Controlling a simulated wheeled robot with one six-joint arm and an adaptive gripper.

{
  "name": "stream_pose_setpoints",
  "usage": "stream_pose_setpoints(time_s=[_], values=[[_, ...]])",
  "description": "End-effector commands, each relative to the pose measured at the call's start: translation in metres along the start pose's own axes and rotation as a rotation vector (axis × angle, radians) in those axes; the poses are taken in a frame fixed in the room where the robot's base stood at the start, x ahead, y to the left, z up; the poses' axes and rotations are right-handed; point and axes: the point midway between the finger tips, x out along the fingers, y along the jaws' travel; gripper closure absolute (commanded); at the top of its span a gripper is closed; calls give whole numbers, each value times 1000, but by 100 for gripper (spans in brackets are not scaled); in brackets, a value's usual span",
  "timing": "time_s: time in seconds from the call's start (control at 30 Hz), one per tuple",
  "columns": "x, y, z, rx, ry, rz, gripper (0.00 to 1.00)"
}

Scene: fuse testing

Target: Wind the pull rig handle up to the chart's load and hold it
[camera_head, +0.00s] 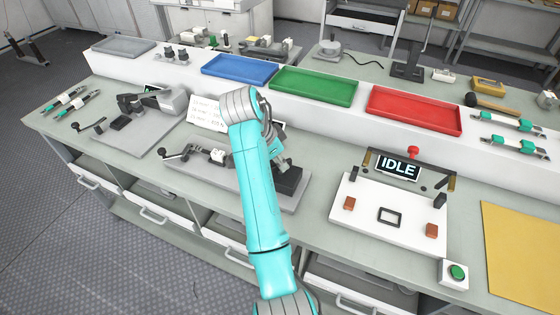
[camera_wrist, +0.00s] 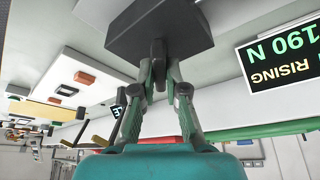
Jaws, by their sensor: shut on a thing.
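The pull rig (camera_head: 190,175) is a grey plate with a crank at its left end, a small white-and-metal clamp and a dark block (camera_head: 288,180) at its right end. My gripper (camera_wrist: 158,80) is at that block, its two fingers closed around a narrow dark handle post (camera_wrist: 158,50) standing against the block. In the head view my arm hides most of the fingers and the post.
To the right stands a white test board (camera_head: 385,240) with an IDLE screen (camera_head: 398,166) and a green button (camera_head: 456,271). Blue (camera_head: 240,70), green (camera_head: 314,90) and red (camera_head: 414,108) trays line the raised shelf. Another cranked tool (camera_head: 140,112) is left.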

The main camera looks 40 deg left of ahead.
Motion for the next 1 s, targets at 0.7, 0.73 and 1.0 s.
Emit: stream_pose_setpoints(time_s=[0.7, 0.73, 1.0], values=[[0, 0, 0, -5, 0, -3, 62], [0, 0, 0, -10, 0, -4, 62], [0, 2, 0, -166, -2, -68, 62]])
